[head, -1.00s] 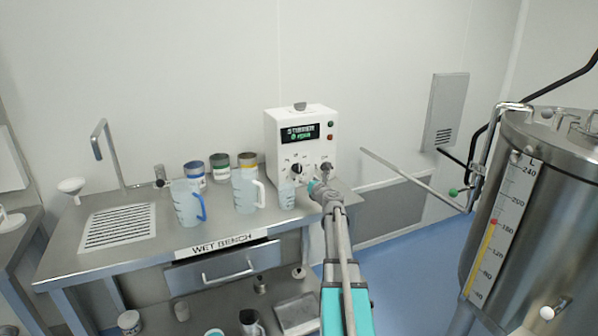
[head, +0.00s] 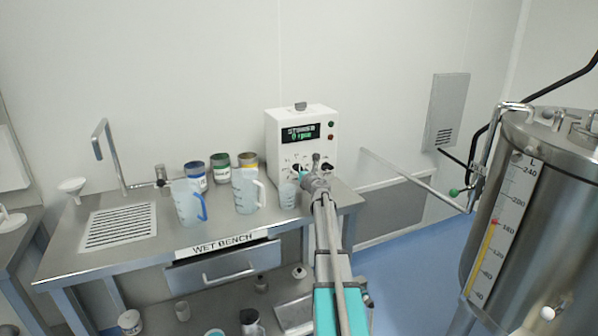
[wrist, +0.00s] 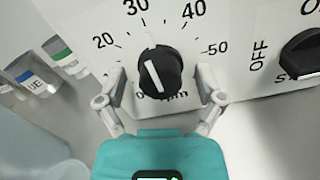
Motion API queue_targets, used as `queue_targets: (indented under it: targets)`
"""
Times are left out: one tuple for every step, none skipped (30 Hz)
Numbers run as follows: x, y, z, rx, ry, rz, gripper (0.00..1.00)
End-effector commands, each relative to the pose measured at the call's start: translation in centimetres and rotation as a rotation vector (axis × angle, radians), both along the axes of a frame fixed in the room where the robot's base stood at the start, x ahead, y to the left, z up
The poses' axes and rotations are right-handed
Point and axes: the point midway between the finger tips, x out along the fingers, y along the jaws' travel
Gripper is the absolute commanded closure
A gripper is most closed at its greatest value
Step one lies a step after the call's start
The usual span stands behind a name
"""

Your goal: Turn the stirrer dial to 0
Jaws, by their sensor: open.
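The stirrer dial (wrist: 160,74) is a round black knob with a white line. It is in the middle of the wrist view, on a white panel marked 20, 30, 40, 50. Its line slants from upper left to lower right, and which end is the pointer is hard to tell. The stirrer box (head: 276,122) stands on the bench, and its green display (head: 300,133) appears to read 0 rpm. My gripper (wrist: 161,80) is open, with one finger on each side of the dial; contact is not clear. In the head view my gripper (head: 303,177) partly hides the dial.
A second black knob (wrist: 303,55), marked OFF, is to the right of the dial. Beakers, including a blue-handled one (head: 188,205), and several labelled tins (head: 221,170) stand left of the box. A steel tank (head: 545,210) is at the right.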

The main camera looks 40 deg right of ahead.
Motion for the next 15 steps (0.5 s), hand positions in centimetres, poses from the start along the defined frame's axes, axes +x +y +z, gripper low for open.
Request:
queue_targets:
  targets:
    - [-0.01,-0.02,0.00,0.000,0.000,0.000,0.13]
    - [-0.03,-0.03,0.00,0.000,0.000,0.000,0.19]
    - [-0.03,-0.04,0.00,0.000,0.000,0.000,0.26]
    - [-0.04,-0.03,0.00,0.000,0.000,0.000,0.32]
    - [-0.04,-0.04,0.00,0.000,0.000,0.000,0.37]
    - [-0.05,-0.05,0.00,0.000,0.000,-0.001,0.45]
    - [-0.05,-0.05,0.00,0.000,0.000,-0.001,0.50]
    - [-0.06,-0.06,0.00,0.000,0.000,-0.001,0.56]
    - [-0.07,-0.06,0.00,0.000,0.000,-0.001,0.63]
    - [-0.06,-0.07,0.00,0.000,0.000,-0.001,0.69]
    - [-0.06,-0.08,0.00,0.000,0.000,-0.001,0.74]
    - [-0.06,-0.08,0.01,0.000,0.000,-0.001,0.82]
    - [-0.06,-0.08,0.01,0.000,0.000,-0.001,0.87]
    - [-0.06,-0.09,0.00,0.000,0.000,-0.001,0.93]
    - [-0.07,-0.10,0.00,0.000,0.000,-0.001,0.95]
